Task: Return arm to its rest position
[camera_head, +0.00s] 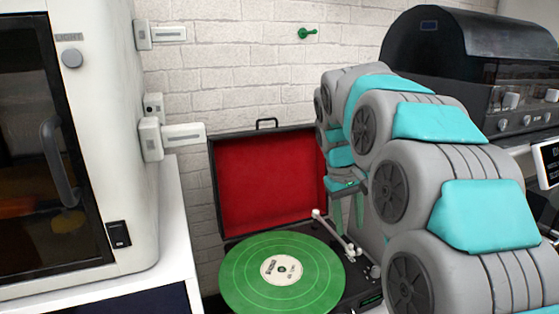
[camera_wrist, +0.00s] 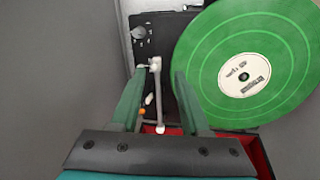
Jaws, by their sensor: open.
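My arm reaches from the lower right of the head view toward the record player. My gripper (camera_head: 347,212) points down above the right side of the record player, by the white tonearm (camera_head: 335,234). In the wrist view my gripper (camera_wrist: 157,90) has its two green fingers apart, with the tonearm (camera_wrist: 158,95) visible between them. I cannot tell whether a finger touches it. The green record (camera_head: 258,289) with a pale label lies on the turntable; it also shows in the wrist view (camera_wrist: 212,75).
The player's open lid (camera_head: 262,180) has a red lining and stands at the brick wall. A white cabinet (camera_head: 125,150) with a dark door is at left. A black machine (camera_head: 460,60) with knobs stands at right behind my arm. A green wall hook (camera_head: 306,33) is above.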

